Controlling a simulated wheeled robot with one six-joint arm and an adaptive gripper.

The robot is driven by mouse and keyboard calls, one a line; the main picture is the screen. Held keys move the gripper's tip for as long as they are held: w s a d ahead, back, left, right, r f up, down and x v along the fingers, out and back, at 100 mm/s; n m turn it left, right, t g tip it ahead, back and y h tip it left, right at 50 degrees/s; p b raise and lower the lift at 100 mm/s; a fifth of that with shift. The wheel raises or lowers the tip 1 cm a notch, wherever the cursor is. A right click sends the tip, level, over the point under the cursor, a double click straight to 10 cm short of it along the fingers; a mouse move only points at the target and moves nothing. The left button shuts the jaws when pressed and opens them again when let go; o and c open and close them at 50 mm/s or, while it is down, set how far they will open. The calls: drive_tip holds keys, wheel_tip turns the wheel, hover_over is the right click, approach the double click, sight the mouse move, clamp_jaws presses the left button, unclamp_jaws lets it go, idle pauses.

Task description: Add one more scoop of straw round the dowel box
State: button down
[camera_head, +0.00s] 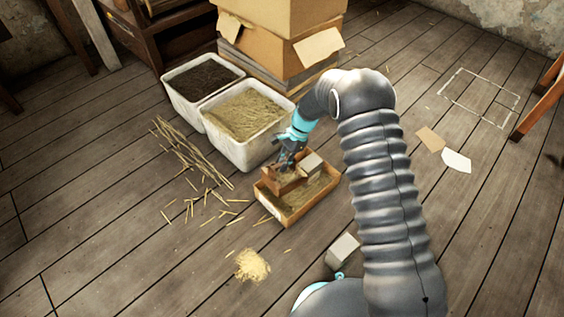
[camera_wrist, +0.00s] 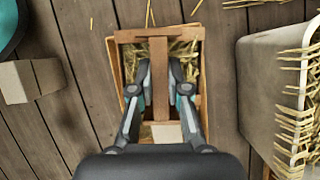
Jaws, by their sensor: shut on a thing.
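My gripper (camera_head: 289,158) is over the shallow wooden crate (camera_head: 318,207). It is shut on the middle bar of a small wooden scoop (camera_head: 284,182), also seen in the wrist view (camera_wrist: 160,36). The scoop is inside or just above the crate's left part; its exact height is unclear. A pale box (camera_head: 312,163), likely the dowel box, sits at the crate's far side; its pale top shows below the bar in the wrist view (camera_wrist: 166,132). Straw shows in the crate around it and on both sides of the bar. A white tub of straw (camera_head: 258,151) stands behind.
A white tub of dark material (camera_head: 202,80) adjoins the straw tub. Cardboard boxes (camera_head: 272,50) are stacked behind. Long stalks (camera_head: 190,155) and a straw heap (camera_head: 252,265) lie on the floor. A grey block (camera_head: 343,248) stands near my base. Floor at the left front is mostly clear.

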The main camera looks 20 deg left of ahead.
drive_tip(key=shift+w+d+f+g+y+b, duration=0.3)
drive_tip(key=shift+w+f+g+b, duration=0.1)
drive_tip(key=shift+w+f+b, duration=0.1)
drive_tip(key=shift+w+d+f+g+y+b, duration=0.2)
drive_tip(key=shift+w+f+g+y+b, duration=0.1)
drive_tip(key=shift+w+f+g+b, duration=0.15)
drive_tip(key=w+d+g+y+b, duration=0.1)
drive_tip(key=b, duration=0.1)
drive_tip(key=w+d+g+b, duration=0.1)
drive_tip(key=w+g+b, duration=0.1)
drive_tip(key=shift+w+d+r+y, duration=0.1)
drive_tip(key=shift+w+y, duration=0.05)
drive_tip(key=shift+y, duration=0.25)
drive_tip(key=shift+w+d+r+g+y+b, duration=0.3)
drive_tip(key=shift+w+d+g+y+b, duration=0.2)
drive_tip(key=shift+w+g, duration=0.2)
